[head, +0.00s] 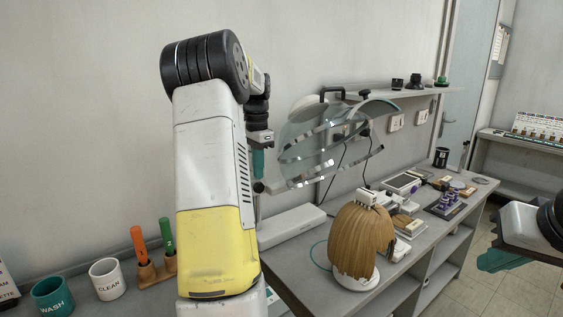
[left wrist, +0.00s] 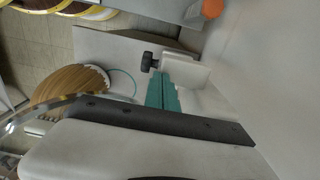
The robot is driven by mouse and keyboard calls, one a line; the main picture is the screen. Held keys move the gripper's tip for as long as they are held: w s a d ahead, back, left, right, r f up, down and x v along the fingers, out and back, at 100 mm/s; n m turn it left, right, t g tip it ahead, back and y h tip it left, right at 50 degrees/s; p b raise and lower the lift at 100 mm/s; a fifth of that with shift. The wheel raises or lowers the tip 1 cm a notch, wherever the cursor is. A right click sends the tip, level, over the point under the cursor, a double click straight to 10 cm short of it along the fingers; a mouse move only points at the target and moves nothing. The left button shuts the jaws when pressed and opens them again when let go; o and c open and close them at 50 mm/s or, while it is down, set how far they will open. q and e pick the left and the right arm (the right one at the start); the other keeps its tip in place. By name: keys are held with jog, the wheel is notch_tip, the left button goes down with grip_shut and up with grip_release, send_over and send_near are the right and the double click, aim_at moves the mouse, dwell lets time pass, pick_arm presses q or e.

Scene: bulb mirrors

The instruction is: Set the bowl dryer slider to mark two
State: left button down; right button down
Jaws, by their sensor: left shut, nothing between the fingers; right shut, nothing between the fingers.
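The bowl dryer has a clear, see-through hood (head: 305,142) with shiny bands, beside the wall above the table. My left gripper (head: 258,163) is left of the hood, fingers shut and pointing down. In the left wrist view its teal fingers (left wrist: 162,92) end close to a black knob (left wrist: 149,62) on a white block (left wrist: 187,70). A small dark knob also shows just below the fingertips in the head view (head: 258,187). I cannot tell whether the fingers touch it, and no marks are readable. My right gripper (head: 503,260) is shut and empty at the right edge.
A wig head (head: 362,245) stands on the grey table under the hood. Small boxes and a black tray (head: 446,206) lie further back. WASH (head: 52,296) and CLEAR (head: 107,279) cups and orange and green handled tools (head: 138,240) stand at the left. A wall shelf (head: 390,93) is behind.

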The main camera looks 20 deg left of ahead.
pick_arm(q)
notch_tip(320, 180, up, 8)
jog(key=s+d+r+n+t, duration=0.1)
jog(key=s+d+r+t, duration=0.1)
jog(key=s+d, duration=0.4)
jog(key=s+d+r+n+t, duration=0.1)
jog(key=s+d+r, duration=0.15)
jog(key=d, duration=0.55)
jog(key=s+d+f+n+t+h, duration=0.1)
jog(key=s+d+f, duration=0.3)
jog(key=s, duration=0.4)
jog(key=s+d+f+n+t+h, duration=0.1)
jog(key=s+d+f+n+t, duration=0.1)
jog(key=s+d+f, duration=0.2)
jog(key=s+d, duration=0.3)
jog(key=s, duration=0.1)
jog(key=shift+s+d+f, duration=0.15)
jog(key=shift+d+f, duration=0.1)
jog(key=shift+f, duration=0.05)
jog(key=shift+a, duration=0.1)
